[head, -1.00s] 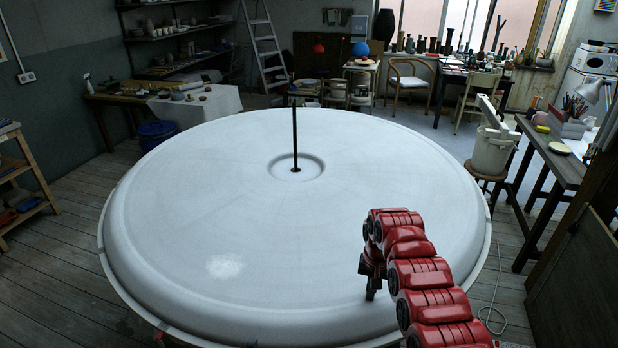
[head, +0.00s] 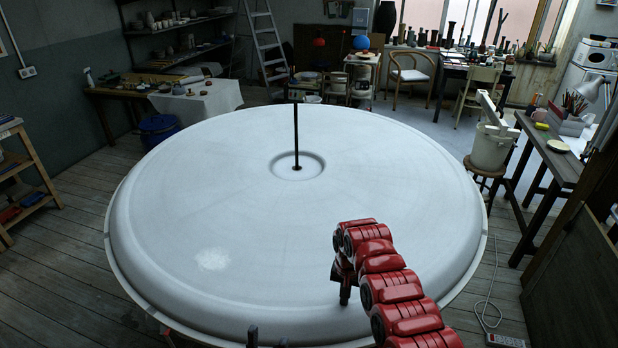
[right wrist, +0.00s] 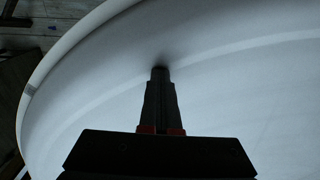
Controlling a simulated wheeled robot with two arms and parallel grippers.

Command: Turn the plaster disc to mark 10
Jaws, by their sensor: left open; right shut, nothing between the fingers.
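The large round white plaster disc (head: 400,215) fills the middle of the head view, with a thin dark rod (head: 296,125) upright at its hub. A pale patch (head: 212,259) lies on its front left. I cannot read any numbered mark. My right gripper (head: 345,300) points down at the front right of the disc. In the right wrist view its shut, empty fingers (right wrist: 159,72) meet the disc's surface near the raised rim, with a dark shadow at the tips.
A stool with a white bucket (head: 492,148) and a workbench (head: 555,155) stand to the right. A shelf unit (head: 20,180) is at the left. A cable with a control box (head: 505,340) lies on the floor at the front right.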

